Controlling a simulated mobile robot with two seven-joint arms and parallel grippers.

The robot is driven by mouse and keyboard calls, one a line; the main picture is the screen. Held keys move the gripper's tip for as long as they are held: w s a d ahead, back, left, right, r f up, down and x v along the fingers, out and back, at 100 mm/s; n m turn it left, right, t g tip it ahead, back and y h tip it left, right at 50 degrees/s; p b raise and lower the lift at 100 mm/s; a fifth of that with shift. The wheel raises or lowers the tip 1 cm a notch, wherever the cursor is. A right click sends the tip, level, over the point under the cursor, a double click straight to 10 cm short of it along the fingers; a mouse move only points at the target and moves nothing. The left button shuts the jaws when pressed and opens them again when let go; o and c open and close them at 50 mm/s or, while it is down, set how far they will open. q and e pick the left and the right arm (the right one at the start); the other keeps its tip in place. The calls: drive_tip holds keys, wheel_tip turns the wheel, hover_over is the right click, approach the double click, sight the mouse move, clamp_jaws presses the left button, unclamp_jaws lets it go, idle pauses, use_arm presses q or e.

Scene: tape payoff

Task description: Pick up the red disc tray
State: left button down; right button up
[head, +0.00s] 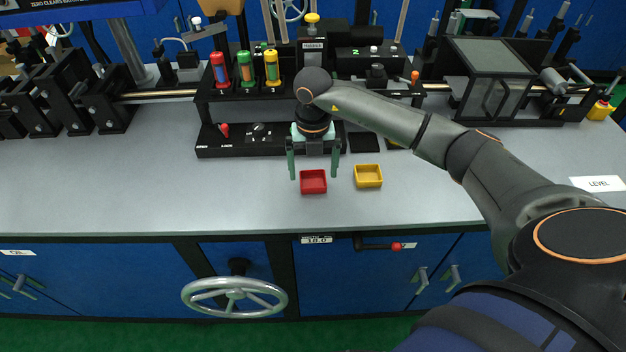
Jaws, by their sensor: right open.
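The red disc tray (313,188) is a small, square, open-topped tray on the grey bench top, near the front edge. My right gripper (313,174) points down over it, with its two green fingers spread wide. One finger shows to the left of the red tray and the other to its right. The gripper is open and empty. I cannot tell how far the fingertips are above the bench. My left gripper is not in the head view.
A yellow tray (368,182) stands close to the right of the red one. Behind is a black control panel (248,142) and a rack with red, green and yellow cylinders (245,72). The grey bench (120,185) is clear on the left. A handwheel (234,296) sits below the front edge.

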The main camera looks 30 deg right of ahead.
drive_tip(key=shift+f, duration=0.75)
drive_tip(key=shift+c, duration=0.4)
drive_tip(key=c, duration=1.2)
